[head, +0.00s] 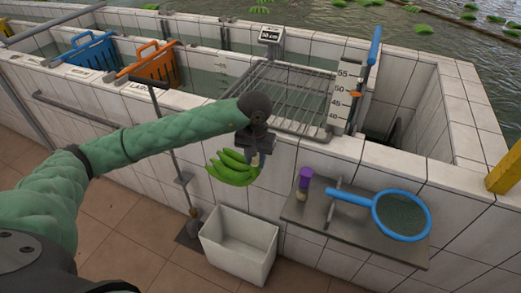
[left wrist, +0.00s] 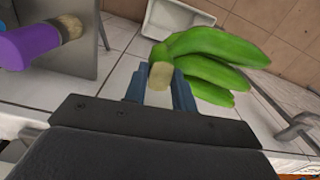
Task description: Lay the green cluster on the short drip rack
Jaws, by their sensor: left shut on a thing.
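The green cluster (head: 235,167) is a hand of green bananas. It hangs below my left gripper (head: 258,155), in front of the tiled wall and above a white bin. In the left wrist view the cluster (left wrist: 215,58) spreads to the right from its pale cut stem (left wrist: 160,76). My left gripper (left wrist: 160,92) is shut on that stem. A metal wire rack (head: 290,92) lies across the tiled tank, behind and above the gripper; I take it as the short drip rack. It looks empty. My right gripper is not in view.
A white bin (head: 240,243) stands on the floor. A grey shelf (head: 320,217) holds a purple-handled brush (head: 304,180) and a blue-rimmed sieve (head: 403,216). A marked gauge board (head: 342,93) stands at the rack's right; a small display (head: 271,35) stands behind it.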

